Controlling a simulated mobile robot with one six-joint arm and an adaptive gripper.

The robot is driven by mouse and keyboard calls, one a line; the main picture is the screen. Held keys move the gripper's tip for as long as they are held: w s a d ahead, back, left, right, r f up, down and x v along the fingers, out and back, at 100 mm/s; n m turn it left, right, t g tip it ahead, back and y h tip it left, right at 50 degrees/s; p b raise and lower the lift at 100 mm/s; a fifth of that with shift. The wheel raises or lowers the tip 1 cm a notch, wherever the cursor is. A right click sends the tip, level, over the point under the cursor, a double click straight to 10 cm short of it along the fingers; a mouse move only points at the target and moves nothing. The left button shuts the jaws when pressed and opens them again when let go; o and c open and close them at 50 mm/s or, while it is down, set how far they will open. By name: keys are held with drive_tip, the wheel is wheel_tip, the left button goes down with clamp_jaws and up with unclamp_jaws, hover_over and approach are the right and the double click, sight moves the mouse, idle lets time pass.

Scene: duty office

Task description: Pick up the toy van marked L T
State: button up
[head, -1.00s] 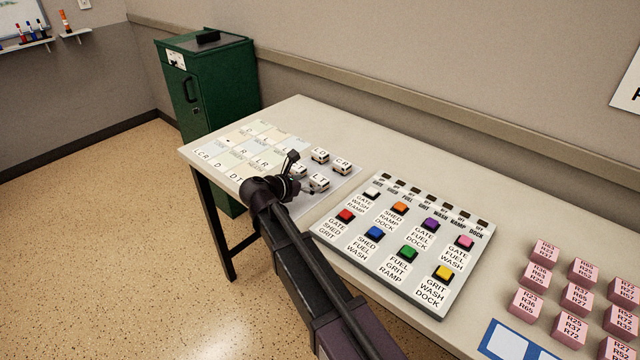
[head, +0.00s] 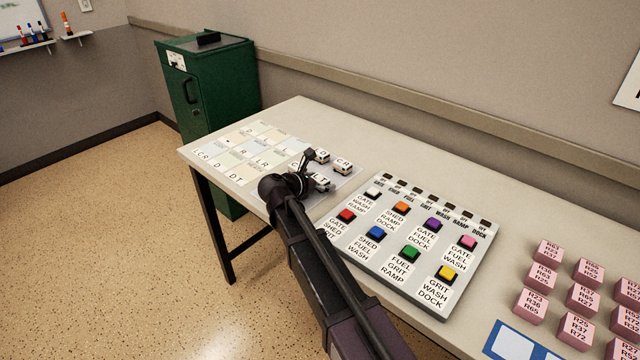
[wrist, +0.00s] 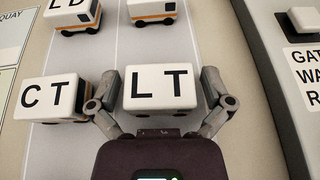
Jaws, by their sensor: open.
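The toy van marked L T (wrist: 160,88) is a small white van with an orange stripe, upright between the fingers of my gripper (wrist: 158,92) in the wrist view. The fingers are open, one on each side of it. The left finger lies in the narrow gap between this van and the van marked C T (wrist: 50,97). In the head view my gripper (head: 314,172) is over the group of vans, and the L T van (head: 322,184) is partly hidden by it.
Behind are a van marked C R (head: 343,169) and another (wrist: 75,14), partly cut off. A grid of lettered cards (head: 240,150) lies left on the table (head: 420,165). A button panel (head: 455,292) stands close on the right. Pink blocks (head: 575,328) lie farther right.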

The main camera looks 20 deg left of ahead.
sight(321, 177)
drive_tip(key=c, duration=1)
drive_tip(key=shift+r, duration=0.15)
wheel_tip(321, 177, up, 4)
drive_tip(key=p, duration=0.4)
drive_tip(key=s+a, duration=0.2)
drive_tip(key=s, duration=0.2)
drive_tip(key=s+a, duration=0.3)
drive_tip(key=s, duration=0.2)
drive_tip(key=s+a+p, duration=0.1)
drive_tip(key=s+a, duration=0.1)
drive_tip(key=s, duration=0.3)
drive_tip(key=shift+a+r, duration=0.25)
drive_tip(key=shift+r, duration=0.1)
